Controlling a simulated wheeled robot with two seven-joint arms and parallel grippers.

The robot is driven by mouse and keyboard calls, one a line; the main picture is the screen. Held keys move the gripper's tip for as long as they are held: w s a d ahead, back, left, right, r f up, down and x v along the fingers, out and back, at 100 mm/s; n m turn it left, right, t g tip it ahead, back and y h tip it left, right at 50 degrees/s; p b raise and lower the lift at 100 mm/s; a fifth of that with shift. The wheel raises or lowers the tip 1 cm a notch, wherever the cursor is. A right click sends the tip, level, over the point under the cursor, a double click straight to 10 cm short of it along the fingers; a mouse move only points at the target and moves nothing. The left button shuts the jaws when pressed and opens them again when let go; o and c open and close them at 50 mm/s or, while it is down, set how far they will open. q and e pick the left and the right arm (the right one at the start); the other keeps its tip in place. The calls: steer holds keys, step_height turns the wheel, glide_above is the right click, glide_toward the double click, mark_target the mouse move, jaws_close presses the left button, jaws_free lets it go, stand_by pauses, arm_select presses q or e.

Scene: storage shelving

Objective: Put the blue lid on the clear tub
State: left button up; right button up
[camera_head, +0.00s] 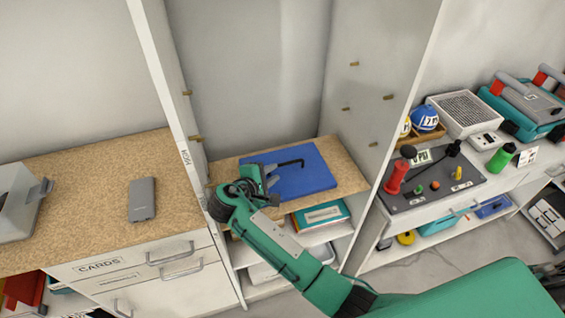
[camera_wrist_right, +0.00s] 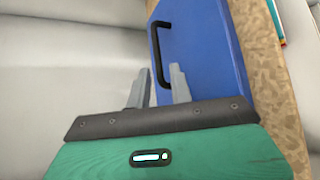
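The blue lid (camera_head: 308,178) is a flat blue panel with a black bar handle (camera_head: 288,164). It lies on the wood-coloured shelf inside the open cabinet and also shows in the right wrist view (camera_wrist_right: 212,50). My right gripper (camera_head: 270,181) is at the lid's left edge. In the wrist view its two grey fingers (camera_wrist_right: 160,72) are apart, with the near end of the handle appearing between or just beyond their tips; contact cannot be told. A pale, translucent container (camera_head: 264,272) on a lower shelf may be the clear tub, but it is partly hidden. My left gripper is out of view.
The cabinet's side walls (camera_head: 380,80) stand close on both sides of the shelf. At left, a counter (camera_head: 85,200) holds a grey flat device (camera_head: 142,199). At right, a bench carries a control panel with a red joystick (camera_head: 397,177). Books (camera_head: 322,216) lie below the shelf.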

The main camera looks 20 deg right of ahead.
mark_target(288, 164)
steer(key=shift+w+d, duration=0.25)
steer(key=shift+w+d+f, duration=0.1)
steer(key=shift+w+d, duration=0.1)
steer(key=shift+d, duration=0.1)
steer(key=p+x, duration=0.2)
steer(key=x, duration=0.3)
steer(key=shift+d, duration=0.35)
steer(key=shift+w+d, duration=0.1)
steer(key=shift+d, duration=0.1)
steer(key=shift+f, duration=0.1)
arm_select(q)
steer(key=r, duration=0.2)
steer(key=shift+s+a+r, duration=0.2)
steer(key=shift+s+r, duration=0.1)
arm_select(e)
jaws_close()
